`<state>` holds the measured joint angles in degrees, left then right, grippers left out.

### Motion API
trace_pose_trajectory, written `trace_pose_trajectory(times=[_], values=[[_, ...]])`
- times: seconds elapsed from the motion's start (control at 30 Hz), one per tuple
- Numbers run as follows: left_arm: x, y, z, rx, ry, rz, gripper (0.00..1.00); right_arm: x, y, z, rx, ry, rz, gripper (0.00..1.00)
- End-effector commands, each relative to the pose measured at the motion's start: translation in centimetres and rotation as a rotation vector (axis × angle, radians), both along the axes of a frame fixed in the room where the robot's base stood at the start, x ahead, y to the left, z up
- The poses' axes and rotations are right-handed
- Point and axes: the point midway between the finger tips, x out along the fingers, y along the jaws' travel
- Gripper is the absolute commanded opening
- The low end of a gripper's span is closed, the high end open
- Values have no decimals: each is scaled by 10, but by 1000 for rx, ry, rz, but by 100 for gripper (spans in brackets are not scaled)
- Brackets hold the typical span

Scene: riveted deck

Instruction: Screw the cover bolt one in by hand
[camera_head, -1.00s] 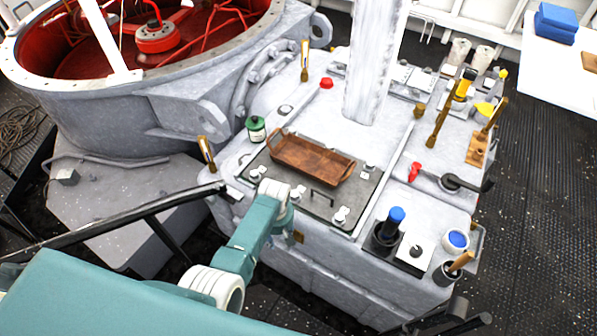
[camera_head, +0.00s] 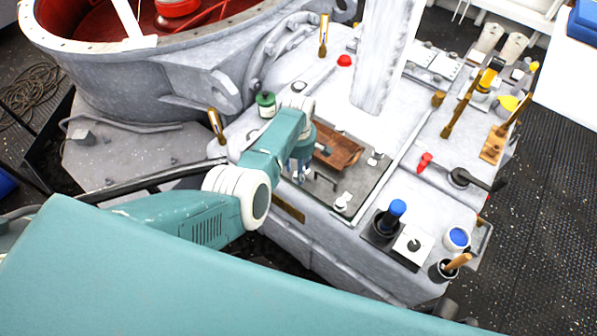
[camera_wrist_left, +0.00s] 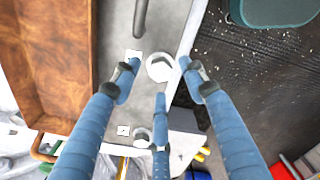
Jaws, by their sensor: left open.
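A dark cover plate (camera_head: 325,197) lies on the grey machine housing, with pale bolts near its edges. One bolt (camera_head: 343,201) is at its near right corner and another bolt (camera_head: 375,158) at the far right. My left gripper (camera_head: 302,177) points down over the plate's near left part. In the left wrist view its three blue fingers (camera_wrist_left: 160,78) are spread and empty around a round pale bolt head (camera_wrist_left: 160,68), close to the plate's edge. Contact cannot be told. A second bolt (camera_wrist_left: 141,135) shows farther down. My forearm hides the plate's left part in the head view.
A brown wooden tray (camera_head: 342,150) lies on the plate beside the gripper; it fills the left of the wrist view (camera_wrist_left: 45,60). A dark bar handle (camera_head: 322,178) is close by. A green jar (camera_head: 266,104) and a blue-capped bottle (camera_head: 395,212) stand around.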

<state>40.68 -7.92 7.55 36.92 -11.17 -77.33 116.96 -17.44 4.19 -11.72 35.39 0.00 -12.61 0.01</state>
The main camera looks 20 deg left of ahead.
Motion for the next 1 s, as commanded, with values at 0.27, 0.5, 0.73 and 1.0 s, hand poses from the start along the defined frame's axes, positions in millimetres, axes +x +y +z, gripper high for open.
trace_pose_trajectory(times=[0.27, 0.5, 0.73, 1.0], values=[[0, 1, -20, 1, 0, 1, 43, 8, -11, -7, -12, -11, -4, 34], [0, 1, -20, 0, -1, 0, 43, 7, -11, -6, -12, -10, -3, 34], [0, 1, -20, 0, -1, 0, 0, 7, -10, -6, -11, -10, -3, 34], [0, 1, -20, 1, -2, -18, 0, 6, -6, -6, -6, -8, -2, 34]])
